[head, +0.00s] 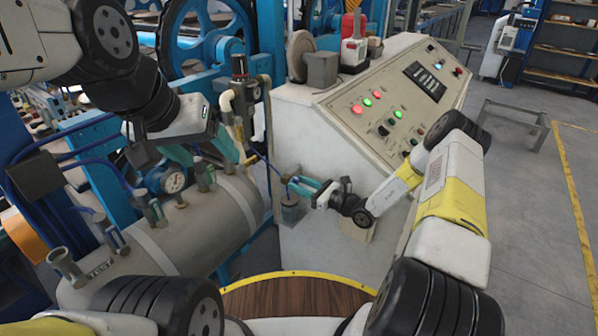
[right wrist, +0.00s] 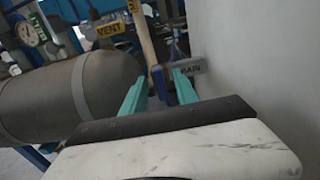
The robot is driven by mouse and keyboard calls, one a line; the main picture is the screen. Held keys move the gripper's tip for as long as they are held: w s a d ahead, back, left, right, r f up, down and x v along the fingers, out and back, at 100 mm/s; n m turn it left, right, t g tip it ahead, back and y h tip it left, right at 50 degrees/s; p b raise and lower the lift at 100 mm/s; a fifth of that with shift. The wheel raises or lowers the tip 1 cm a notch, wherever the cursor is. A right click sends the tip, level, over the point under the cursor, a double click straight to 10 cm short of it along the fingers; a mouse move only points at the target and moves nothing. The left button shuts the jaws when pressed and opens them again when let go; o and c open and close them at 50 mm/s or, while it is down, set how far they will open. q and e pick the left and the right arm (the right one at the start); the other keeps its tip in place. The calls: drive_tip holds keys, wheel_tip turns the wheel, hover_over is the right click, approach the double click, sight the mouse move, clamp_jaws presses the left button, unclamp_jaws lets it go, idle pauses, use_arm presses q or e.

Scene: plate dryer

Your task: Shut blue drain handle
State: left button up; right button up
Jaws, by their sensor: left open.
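The blue drain handle (right wrist: 159,86) shows dark blue between the teal fingers of my right gripper (right wrist: 160,88) in the right wrist view. A grey tag reading "…RAIN" (right wrist: 191,68) is just beyond it. The fingers stand apart, with a small gap visible beside the handle. In the head view, my right gripper (head: 298,185) is beside the console's left face, at the end of a thin blue rod (head: 265,163). My left gripper (head: 222,156) is open above the grey tank, close to its valves. Part of the drain fitting is hidden behind my right gripper.
The grey tank (head: 195,235) carries a pressure gauge (head: 173,181) and several small valves. A console (head: 385,112) with lit buttons stands to the right. A "VENT" tag (right wrist: 109,30) hangs above the drain area.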

clamp_jaws()
drive_tip(key=m, duration=0.5)
drive_tip(key=shift+d+m, duration=0.1)
drive_tip(key=shift+m, duration=0.3)
unclamp_jaws()
drive_tip(key=v, duration=0.7)
drive_tip(key=shift+s+d, duration=0.2)
drive_tip(key=shift+d, duration=0.15)
